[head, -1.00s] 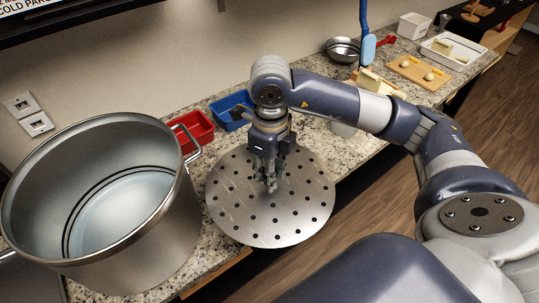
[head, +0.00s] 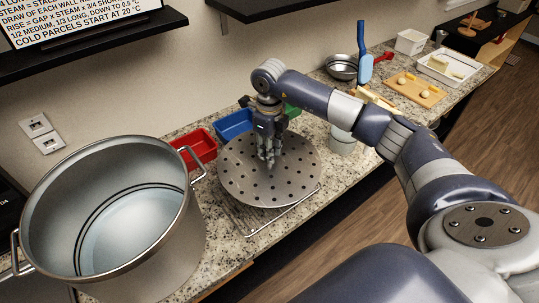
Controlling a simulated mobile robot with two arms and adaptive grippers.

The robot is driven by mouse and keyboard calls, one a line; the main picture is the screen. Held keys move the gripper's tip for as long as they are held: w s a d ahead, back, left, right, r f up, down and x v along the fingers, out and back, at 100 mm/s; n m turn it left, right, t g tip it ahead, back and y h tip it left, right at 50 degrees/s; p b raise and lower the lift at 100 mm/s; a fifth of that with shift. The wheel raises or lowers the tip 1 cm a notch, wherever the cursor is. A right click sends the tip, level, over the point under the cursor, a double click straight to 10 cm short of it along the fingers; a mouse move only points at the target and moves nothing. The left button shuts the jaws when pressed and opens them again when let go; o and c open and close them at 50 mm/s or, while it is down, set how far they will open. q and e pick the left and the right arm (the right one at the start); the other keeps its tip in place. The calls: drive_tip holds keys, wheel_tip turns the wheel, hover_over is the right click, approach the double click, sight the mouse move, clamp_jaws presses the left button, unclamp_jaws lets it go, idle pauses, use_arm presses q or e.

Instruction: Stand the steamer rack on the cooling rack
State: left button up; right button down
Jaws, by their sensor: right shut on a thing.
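The steamer rack (head: 252,187) is a round grey metal disc with many holes, held roughly level. My right gripper (head: 269,161) is above its middle, shut on it; the exact grip point is partly hidden by the fingers. The cooling rack (head: 247,233) is a wire grid on the granite counter. Its near edges show below the disc, and the disc covers the rest. I cannot tell whether the disc touches the wires or hangs just above them. My left gripper is out of view.
A big open stockpot (head: 112,222) stands close on the left, its handle near the disc. Red (head: 195,150) and blue (head: 233,125) bins sit behind. A light grey container (head: 342,142) stands to the right. The counter's front edge is close by.

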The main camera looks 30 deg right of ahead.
wheel_tip(320, 180, down, 3)
drive_tip(key=shift+s+r+p, duration=0.1)
drive_tip(key=shift+p, duration=0.7)
drive_tip(key=shift+f, duration=0.35)
drive_tip(key=c, duration=1.3)
unclamp_jaws()
drive_tip(key=shift+r, duration=0.3)
wheel_tip(320, 180, up, 10)
drive_tip(key=b, duration=0.4)
drive_tip(key=shift+r, duration=0.9)
drive_tip(key=shift+s+f, duration=0.1)
